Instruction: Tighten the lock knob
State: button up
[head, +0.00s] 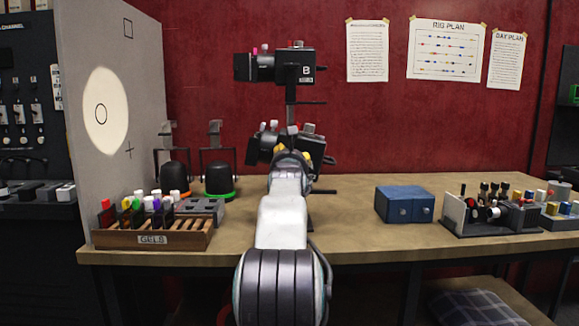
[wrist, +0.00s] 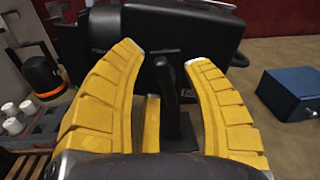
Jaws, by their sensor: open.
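A black lamp body (wrist: 180,35) fills the view beyond the fingertips. In the head view my gripper (head: 292,156) is in front of the lower lamp (head: 312,142) on a stand. Above it is the upper lamp, marked B (head: 280,67). Small coloured knobs sit on both lamps, but which one is the lock knob is unclear. My arm hides much of the lower lamp and stand.
A gel rack (head: 152,239) and two black domed lamps (head: 219,180) stand left on the workbench (head: 350,240). A grey panel (head: 125,130) rises behind the rack. A blue box (head: 405,204) and a tool holder (head: 490,215) stand right. The bench between stand and box is clear.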

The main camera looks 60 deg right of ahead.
jog(key=v, duration=1.1)
jog(key=shift+a, duration=0.15)
